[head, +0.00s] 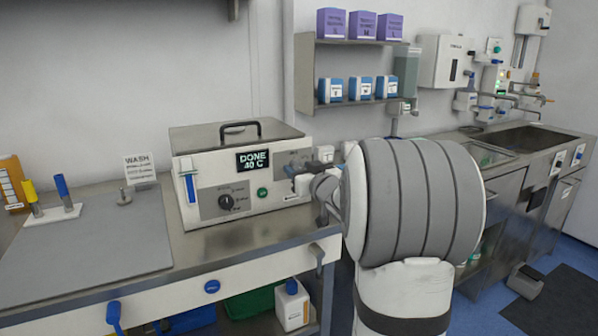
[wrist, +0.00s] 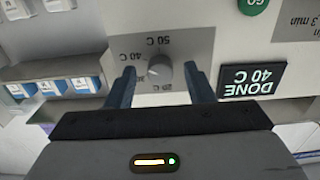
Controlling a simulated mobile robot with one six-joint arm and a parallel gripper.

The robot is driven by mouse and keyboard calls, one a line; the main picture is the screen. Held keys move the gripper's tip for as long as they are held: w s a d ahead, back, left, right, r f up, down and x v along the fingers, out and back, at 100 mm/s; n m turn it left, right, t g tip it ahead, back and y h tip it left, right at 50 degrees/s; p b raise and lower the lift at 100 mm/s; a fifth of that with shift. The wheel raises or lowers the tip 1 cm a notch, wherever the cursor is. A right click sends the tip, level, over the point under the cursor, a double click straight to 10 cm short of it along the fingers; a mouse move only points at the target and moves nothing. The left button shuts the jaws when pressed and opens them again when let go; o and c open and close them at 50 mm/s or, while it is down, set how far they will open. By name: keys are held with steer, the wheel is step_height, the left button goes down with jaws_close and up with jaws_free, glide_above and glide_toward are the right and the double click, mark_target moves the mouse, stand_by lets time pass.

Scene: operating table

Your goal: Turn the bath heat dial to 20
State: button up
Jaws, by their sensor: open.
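The bath (head: 240,170) is a white box with a grey lid and black handle on the counter. Its display (head: 252,160) reads DONE 40 C; the display (wrist: 252,79) appears upside down in the wrist view. The heat dial (wrist: 160,73) is a small grey knob on a grey plate marked 20 C, 40 C and 50 C; its exact pointing is hard to read. My gripper (wrist: 159,70) is open, its blue fingers on either side of the dial, with gaps visible. In the head view my gripper (head: 297,178) is at the panel's right end, covering the dial.
A black dial (head: 226,202) and a green button (head: 262,192) are on the bath front. A wall shelf (head: 350,103) with boxes is behind on the right. A grey mat (head: 90,240) covers the counter's left side. A sink (head: 525,138) is at far right.

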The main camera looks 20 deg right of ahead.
steer(key=shift+w, duration=0.15)
steer(key=shift+c, duration=0.3)
steer(key=c, duration=0.9)
steer(key=shift+a, duration=0.15)
steer(key=shift+c, duration=0.2)
steer(key=shift+n, duration=0.3)
